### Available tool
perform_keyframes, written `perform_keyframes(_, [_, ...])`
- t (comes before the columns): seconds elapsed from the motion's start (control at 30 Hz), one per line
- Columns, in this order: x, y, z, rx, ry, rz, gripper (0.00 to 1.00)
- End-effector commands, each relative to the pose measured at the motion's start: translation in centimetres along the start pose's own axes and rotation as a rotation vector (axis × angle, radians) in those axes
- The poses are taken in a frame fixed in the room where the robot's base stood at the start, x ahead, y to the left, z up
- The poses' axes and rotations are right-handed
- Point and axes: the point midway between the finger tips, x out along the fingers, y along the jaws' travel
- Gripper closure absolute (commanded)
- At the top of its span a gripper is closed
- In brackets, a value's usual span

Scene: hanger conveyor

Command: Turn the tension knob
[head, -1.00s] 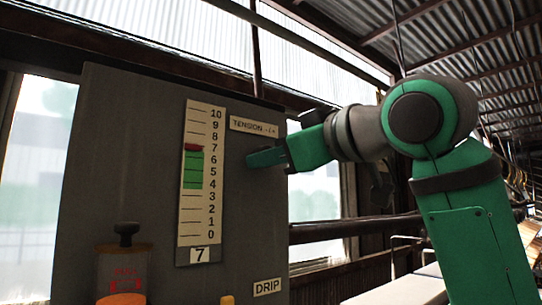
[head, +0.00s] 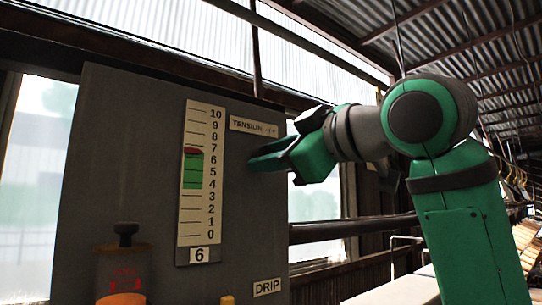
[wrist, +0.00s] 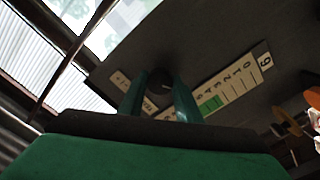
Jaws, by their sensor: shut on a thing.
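The tension knob (wrist: 160,80) is a dark round knob on the grey panel in the wrist view, between my two green fingers. In the head view my fingers hide it. My gripper (head: 256,162) is shut on the knob, beside the "TENSION - / +" label (head: 254,126). It also shows in the wrist view (wrist: 158,98), rolled relative to the panel. The gauge (head: 202,222) left of it runs from 0 to 10 with a green band from about 4 up to below 7. Its red marker (head: 193,150) sits at the band's top, just under 7. The readout (head: 199,255) shows 6.
A dark rail (head: 350,229) runs behind my arm. Windows flank the panel.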

Motion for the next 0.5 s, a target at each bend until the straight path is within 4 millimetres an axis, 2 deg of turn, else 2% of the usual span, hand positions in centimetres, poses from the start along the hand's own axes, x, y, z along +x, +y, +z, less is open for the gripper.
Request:
perform_keyframes(0.07, [0.0, -0.08, 0.04, 0.0, -0.001, -0.002, 0.92])
perform_keyframes(0.1, [0.0, -0.08, 0.04, 0.0, -0.001, -0.002, 0.65])
perform_keyframes(0.17, [0.0, -0.07, 0.04, 0.0, -0.001, -0.002, 0.51])
perform_keyframes(0.5, [-0.21, 0.0, 0.01, 0.001, 0.0, 0.0, 0.51])
